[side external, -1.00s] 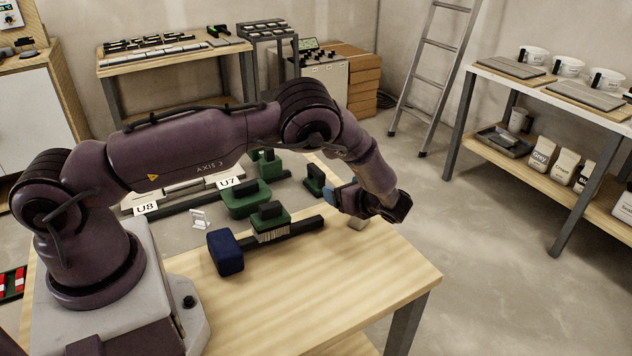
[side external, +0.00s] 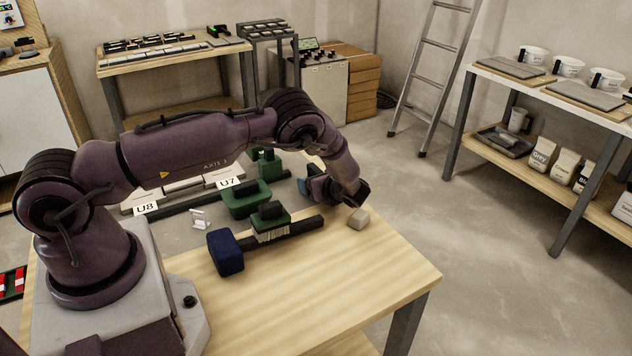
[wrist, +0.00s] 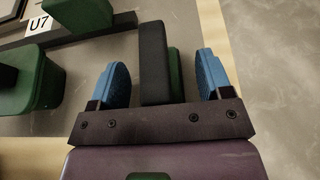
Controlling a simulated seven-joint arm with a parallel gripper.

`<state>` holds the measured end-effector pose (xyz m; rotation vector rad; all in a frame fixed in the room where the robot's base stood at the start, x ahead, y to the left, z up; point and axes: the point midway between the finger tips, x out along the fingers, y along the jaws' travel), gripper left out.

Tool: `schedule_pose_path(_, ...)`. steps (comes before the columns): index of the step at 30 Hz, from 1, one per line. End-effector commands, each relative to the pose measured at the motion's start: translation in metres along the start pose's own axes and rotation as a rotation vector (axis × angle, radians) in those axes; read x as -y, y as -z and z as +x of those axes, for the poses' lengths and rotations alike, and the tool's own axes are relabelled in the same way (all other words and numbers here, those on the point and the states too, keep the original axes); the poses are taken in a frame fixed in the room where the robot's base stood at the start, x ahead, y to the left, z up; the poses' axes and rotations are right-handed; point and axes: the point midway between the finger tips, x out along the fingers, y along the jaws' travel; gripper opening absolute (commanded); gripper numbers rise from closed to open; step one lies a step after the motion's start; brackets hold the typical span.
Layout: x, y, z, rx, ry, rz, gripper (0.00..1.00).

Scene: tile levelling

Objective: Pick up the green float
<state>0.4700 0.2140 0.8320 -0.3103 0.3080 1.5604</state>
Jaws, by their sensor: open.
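The green float, a green block with a black handle, stands between my fingers in the wrist view: its black handle (wrist: 154,62) is in the middle, with a strip of green (wrist: 175,75) to the right. My gripper (wrist: 163,78) is open, one blue-padded finger on each side, with a visible gap on both sides. In the side view my gripper (side external: 318,188) is low at the table's far right edge and hides the float. Other green tools with dark handles stand nearby: a wide one (side external: 246,205) and one with bristles (side external: 272,233).
A blue-headed mallet (side external: 226,252) with a black handle lies on the table (side external: 330,285). A small beige block (side external: 358,218) sits right of my gripper. The table's front right is clear.

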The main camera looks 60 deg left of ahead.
Motion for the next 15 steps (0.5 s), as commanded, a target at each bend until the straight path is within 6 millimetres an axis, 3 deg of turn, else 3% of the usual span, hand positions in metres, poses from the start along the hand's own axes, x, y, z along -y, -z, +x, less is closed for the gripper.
schedule_pose_path(4,0.0003,0.0000,-0.0006,0.000,0.001,0.000,0.72)
schedule_pose_path(11,0.0002,0.0000,-0.0009,0.000,0.000,0.000,0.20)
schedule_pose_path(15,0.0004,-0.0004,-0.0010,0.000,0.000,-0.001,0.16)
